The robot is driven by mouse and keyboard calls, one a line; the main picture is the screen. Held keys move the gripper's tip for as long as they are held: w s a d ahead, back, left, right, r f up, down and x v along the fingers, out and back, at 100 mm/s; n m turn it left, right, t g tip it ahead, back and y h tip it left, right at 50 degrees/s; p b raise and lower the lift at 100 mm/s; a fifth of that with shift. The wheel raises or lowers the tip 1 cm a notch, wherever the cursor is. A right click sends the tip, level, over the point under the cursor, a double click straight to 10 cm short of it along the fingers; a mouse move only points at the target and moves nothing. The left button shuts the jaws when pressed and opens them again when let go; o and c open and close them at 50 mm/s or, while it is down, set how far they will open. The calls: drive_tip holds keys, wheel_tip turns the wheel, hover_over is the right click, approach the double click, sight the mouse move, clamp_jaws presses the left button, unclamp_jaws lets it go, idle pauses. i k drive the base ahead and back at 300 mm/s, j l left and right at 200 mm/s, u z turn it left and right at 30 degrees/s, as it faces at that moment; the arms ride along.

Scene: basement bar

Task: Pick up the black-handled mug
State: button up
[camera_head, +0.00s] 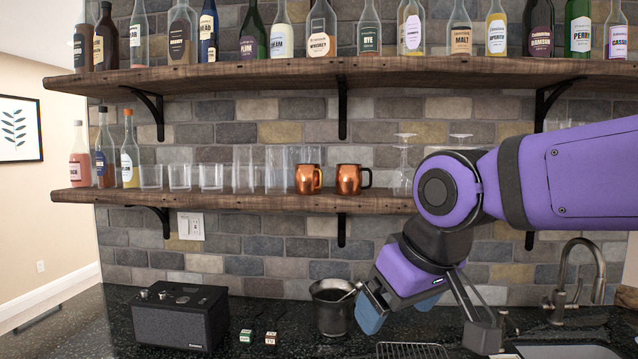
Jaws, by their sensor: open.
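The black-handled mug (348,180) is a copper mug standing upright on the lower wooden shelf, with its dark handle on the right. A second copper mug (306,180) with a brassy handle stands just left of it. My gripper (399,310) is low and to the right, over the dark counter and below the shelf in the picture. It points downward, its blue fingertips are apart, and nothing shows between them. It is clear of both mugs. My purple arm comes in from the right and hides part of the shelf's right end.
Clear glasses (211,178) stand left of the mugs, and upturned stemmed glasses (402,165) to the right. The upper shelf (300,73) holds several bottles. A metal cup (332,309), a black speaker (180,318), small boxes (246,337) and a faucet (565,282) are on the counter.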

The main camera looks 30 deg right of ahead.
sight(348, 177)
drive_tip(key=j+z, duration=0.1)
drive_tip(key=z, duration=0.6)
drive_tip(key=k+l, duration=0.05)
